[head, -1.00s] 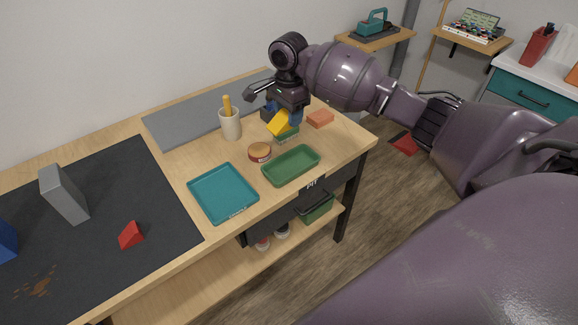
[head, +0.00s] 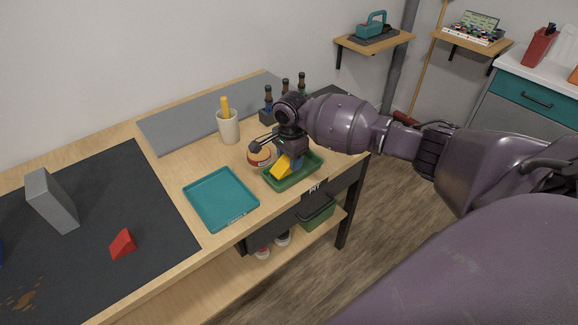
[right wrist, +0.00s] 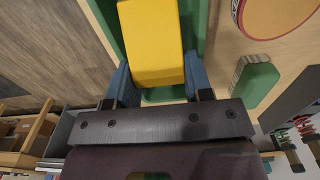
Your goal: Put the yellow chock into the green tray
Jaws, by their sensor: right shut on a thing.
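The yellow chock (head: 281,171) is between the fingers of my right gripper (head: 291,164), which is shut on it. In the head view the chock is over and inside the outline of the green tray (head: 309,172), low down; I cannot tell whether it touches the tray floor. In the right wrist view the yellow chock (right wrist: 152,45) fills the space between the blue fingertips, with the green tray (right wrist: 193,28) behind it. My left gripper is not in view.
A teal tray (head: 221,199) lies left of the green tray. A round tin (head: 258,157) is close beside my gripper, and a cup (head: 228,127) stands behind. A red wedge (head: 123,244) and a grey block (head: 50,200) are on the dark mat (head: 150,205).

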